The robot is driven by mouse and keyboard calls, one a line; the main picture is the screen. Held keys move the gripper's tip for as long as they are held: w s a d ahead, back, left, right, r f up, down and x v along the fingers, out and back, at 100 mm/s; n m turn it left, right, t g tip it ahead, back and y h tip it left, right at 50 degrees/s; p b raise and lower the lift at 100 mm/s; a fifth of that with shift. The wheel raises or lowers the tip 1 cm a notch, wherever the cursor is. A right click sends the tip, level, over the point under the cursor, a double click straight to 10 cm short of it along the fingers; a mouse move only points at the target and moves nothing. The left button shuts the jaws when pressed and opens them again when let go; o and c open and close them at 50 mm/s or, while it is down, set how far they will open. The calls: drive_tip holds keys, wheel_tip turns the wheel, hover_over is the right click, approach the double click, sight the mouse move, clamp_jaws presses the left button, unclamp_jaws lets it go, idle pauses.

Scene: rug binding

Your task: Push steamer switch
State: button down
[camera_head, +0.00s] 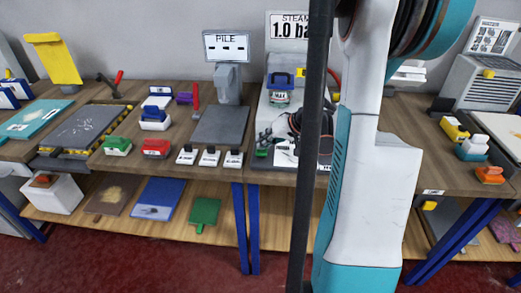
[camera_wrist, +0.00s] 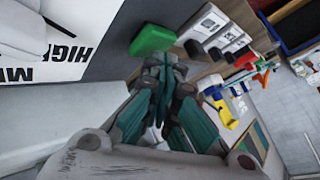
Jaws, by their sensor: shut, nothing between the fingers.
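The steamer (camera_head: 268,117) stands on the bench right of centre, under a sign reading "STEAM 1.0 ba", partly behind my arm. A green switch (camera_wrist: 153,40) is at the top centre of the wrist view, beside a white label with "HIGH" lettering. A small green piece (camera_head: 262,152) at the steamer's front edge in the head view looks like the same switch. My gripper (camera_wrist: 164,64) is shut and empty, its fingertips very close to the green switch. I cannot tell whether they touch it. In the head view my arm and the dark pole hide part of the gripper.
The pile gauge (camera_head: 227,80) stands behind a grey plate (camera_head: 221,125). A grey heater-like box (camera_head: 484,80) is at right.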

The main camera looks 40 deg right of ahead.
drive_tip(key=shift+r+p, duration=0.35)
drive_tip(key=shift+r, duration=0.35)
wheel_tip(320, 180, up, 6)
drive_tip(key=p, duration=0.4)
idle(0.4)
